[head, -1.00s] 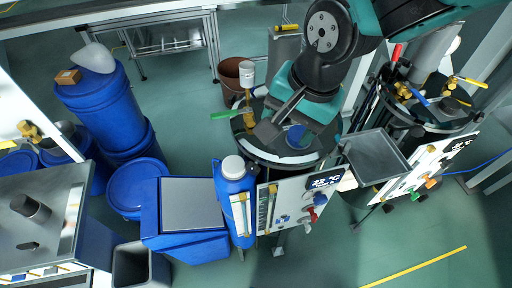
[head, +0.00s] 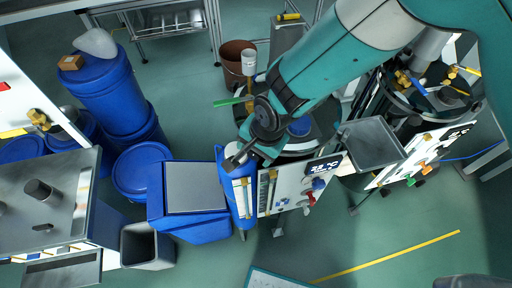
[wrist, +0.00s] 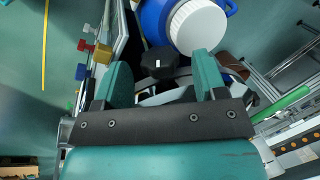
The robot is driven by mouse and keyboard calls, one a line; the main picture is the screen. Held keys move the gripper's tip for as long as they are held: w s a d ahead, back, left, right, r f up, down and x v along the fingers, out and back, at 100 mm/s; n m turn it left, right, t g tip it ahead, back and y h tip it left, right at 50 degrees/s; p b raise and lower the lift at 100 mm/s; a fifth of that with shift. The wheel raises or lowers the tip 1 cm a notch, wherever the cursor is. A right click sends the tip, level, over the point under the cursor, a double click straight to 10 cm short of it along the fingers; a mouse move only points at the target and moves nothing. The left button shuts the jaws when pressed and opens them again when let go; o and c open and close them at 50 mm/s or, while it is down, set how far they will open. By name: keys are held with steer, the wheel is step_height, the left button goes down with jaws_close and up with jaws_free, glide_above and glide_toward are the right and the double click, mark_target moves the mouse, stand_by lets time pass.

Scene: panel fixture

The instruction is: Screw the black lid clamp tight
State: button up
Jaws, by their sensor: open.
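The black lid clamp knob (wrist: 160,63), with a white mark on it, shows in the wrist view between the tips of my gripper (wrist: 161,70). The two teal fingers are apart, one on each side of the knob; I cannot tell whether either touches it. In the head view my gripper (head: 243,157) points down at the front left rim of the round vessel (head: 322,128), and the arm covers much of the lid. The clamp itself is hidden there.
A blue bottle with a white cap (wrist: 197,25) stands close beyond the knob in the wrist view. The panel with a temperature display (head: 290,192) fronts the vessel. A grey tray (head: 372,145) is at its right, a blue bin (head: 195,190) at its left. A green handle (wrist: 282,104) sticks out nearby.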

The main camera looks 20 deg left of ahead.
steer(key=shift+a+f, duration=0.15)
steer(key=shift+f, duration=0.5)
steer(key=c, duration=0.9)
steer(key=shift+f+b, duration=0.15)
steer(key=shift+b, duration=0.3)
steer(key=y+b, duration=0.2)
steer(key=b, duration=0.1)
steer(key=t+y+b, duration=0.1)
steer(key=shift+d+f, duration=0.25)
steer(key=y+b, duration=0.2)
steer(key=b, duration=0.1)
steer(key=shift+r, duration=0.1)
steer(key=shift+y, duration=0.3)
steer(key=shift+r+t+b, duration=0.15)
steer(key=shift+t+b, duration=0.15)
steer(key=shift+b, duration=0.05)
